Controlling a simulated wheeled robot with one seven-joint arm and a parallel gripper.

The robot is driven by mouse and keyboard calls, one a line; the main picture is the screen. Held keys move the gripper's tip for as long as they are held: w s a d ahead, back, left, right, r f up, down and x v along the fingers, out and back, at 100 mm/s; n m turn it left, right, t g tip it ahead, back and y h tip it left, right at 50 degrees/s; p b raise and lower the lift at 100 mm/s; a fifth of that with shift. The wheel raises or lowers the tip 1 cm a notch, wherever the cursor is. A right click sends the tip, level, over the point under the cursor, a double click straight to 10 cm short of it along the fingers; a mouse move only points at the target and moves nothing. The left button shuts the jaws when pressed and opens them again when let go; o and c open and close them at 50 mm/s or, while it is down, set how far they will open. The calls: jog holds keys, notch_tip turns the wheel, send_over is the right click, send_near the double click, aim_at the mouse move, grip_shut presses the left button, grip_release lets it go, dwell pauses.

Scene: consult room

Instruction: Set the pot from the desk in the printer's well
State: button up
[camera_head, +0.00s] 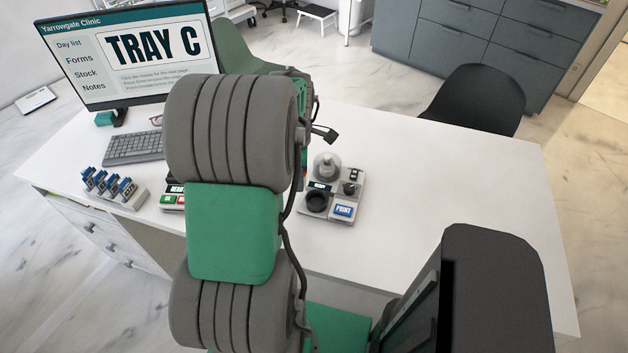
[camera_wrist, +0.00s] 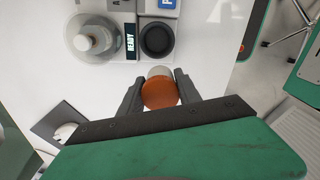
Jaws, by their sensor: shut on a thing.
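My gripper (camera_wrist: 159,78) shows in the wrist view, shut on a small pot (camera_wrist: 160,92) with an orange top and a paler part beyond it. The printer (camera_head: 355,186) stands on the desk (camera_head: 450,200) in the head view. Its round black well (camera_head: 317,201) looks empty and also shows in the wrist view (camera_wrist: 157,40), just beyond the held pot. The pot appears apart from the well; its height above the desk is hard to tell. My arm hides the gripper and pot in the head view.
A grey domed part (camera_head: 327,166) rises beside the well. A blue print key (camera_head: 343,210) is in front. A rack of blue items (camera_head: 115,187), a keyboard (camera_head: 135,148) and a "TRAY C" monitor (camera_head: 125,55) are left. The desk is clear right of the printer; a black chair (camera_head: 475,100) stands behind.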

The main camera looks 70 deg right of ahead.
jog(key=s+f+b, duration=0.2)
jog(key=s+f, duration=0.1)
jog(key=s+f+b, duration=0.1)
jog(key=f, duration=0.1)
jog(key=shift+s+d+f, duration=0.1)
jog(key=shift+s+d, duration=0.25)
jog(key=shift+d, duration=0.05)
jog(key=shift+s, duration=0.1)
dwell(0.4)
jog(key=shift+f, duration=0.3)
dwell(0.7)
jog(key=shift+f+b, duration=0.3)
jog(key=shift+f, duration=0.05)
dwell(0.4)
jog(key=shift+f, duration=0.2)
